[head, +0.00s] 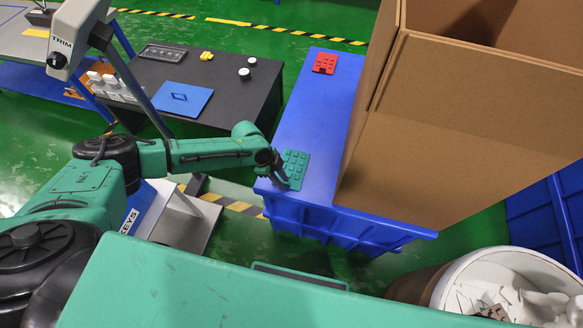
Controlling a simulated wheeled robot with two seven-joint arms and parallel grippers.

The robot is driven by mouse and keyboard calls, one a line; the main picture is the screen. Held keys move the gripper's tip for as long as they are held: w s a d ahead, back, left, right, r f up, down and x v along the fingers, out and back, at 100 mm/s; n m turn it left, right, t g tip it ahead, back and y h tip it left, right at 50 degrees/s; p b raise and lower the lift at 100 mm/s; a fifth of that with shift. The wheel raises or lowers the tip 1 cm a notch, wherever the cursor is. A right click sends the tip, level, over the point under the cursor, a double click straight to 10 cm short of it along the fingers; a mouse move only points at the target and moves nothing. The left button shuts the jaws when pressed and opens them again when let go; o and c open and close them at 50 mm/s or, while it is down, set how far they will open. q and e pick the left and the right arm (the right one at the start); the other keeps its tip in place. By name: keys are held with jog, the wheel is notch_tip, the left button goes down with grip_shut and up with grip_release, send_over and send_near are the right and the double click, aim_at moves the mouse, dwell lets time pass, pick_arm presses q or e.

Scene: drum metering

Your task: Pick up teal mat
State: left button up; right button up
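The teal mat (296,163) is a small rectangle with rows of raised squares. It lies on the blue surface (310,115), near its front left corner. My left gripper (284,174) reaches in from the left, with its dark fingers at the mat's left edge. The fingers look very close to the mat or touching it, but I cannot tell whether they are shut on it. The mat appears flat on the blue surface. My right gripper is not in view.
A big cardboard box (450,130) stands on the right of the blue surface. A red mat (325,63) lies farther back. A black table (235,95) with a blue panel (182,98) is at the left. A white bin (510,285) stands at lower right.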

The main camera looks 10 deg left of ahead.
pick_arm(q)
grip_shut()
dwell(1.3)
